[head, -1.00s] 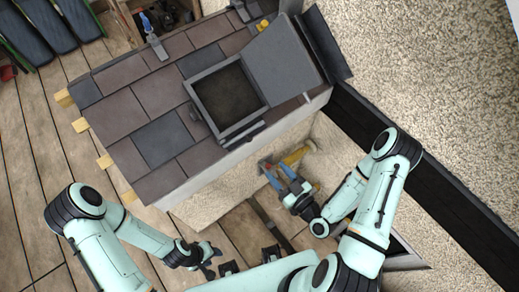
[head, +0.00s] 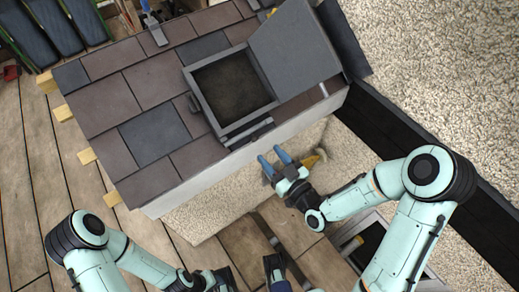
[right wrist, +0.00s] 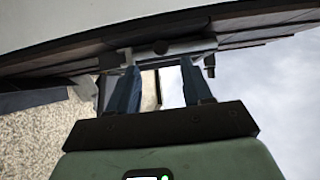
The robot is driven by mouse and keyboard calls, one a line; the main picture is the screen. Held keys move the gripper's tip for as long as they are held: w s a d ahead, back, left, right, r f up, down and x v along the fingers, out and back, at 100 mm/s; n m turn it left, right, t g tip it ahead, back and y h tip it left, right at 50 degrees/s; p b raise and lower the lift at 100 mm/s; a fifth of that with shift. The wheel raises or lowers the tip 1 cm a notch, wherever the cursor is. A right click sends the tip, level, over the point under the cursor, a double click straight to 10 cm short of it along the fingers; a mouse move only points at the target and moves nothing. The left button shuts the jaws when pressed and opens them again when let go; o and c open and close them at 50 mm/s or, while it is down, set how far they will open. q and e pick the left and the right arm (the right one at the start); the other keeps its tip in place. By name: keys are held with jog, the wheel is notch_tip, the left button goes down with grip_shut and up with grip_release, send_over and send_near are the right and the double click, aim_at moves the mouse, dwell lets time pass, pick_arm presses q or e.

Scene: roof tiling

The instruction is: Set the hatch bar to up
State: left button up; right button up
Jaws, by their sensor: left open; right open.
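The hatch is a square grey frame (head: 195,92) on the tiled roof, with its grey lid (head: 295,45) swung open to the right. A grey bar (head: 247,133) lies along the hatch's near edge; I take it to be the hatch bar. My right gripper (head: 272,156) is open and empty, its blue fingers pointing toward the bar from below the eave, apart from it. In the right wrist view a pale bar with a dark knob (right wrist: 160,47) crosses just beyond the open fingers (right wrist: 160,85). My left gripper (head: 226,277) is low in the head view, away from the hatch.
Brown and grey tiles (head: 155,135) cover the roof around the hatch. A dark beam (head: 400,145) runs along the right, beside pebbled ground. A yellow object (head: 313,160) lies beside my right gripper. Wooden planks (head: 60,180) fill the left.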

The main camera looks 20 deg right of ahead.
jog(key=b+x, duration=0.1)
jog(key=x, duration=0.5)
jog(key=shift+a, duration=0.1)
grip_shut()
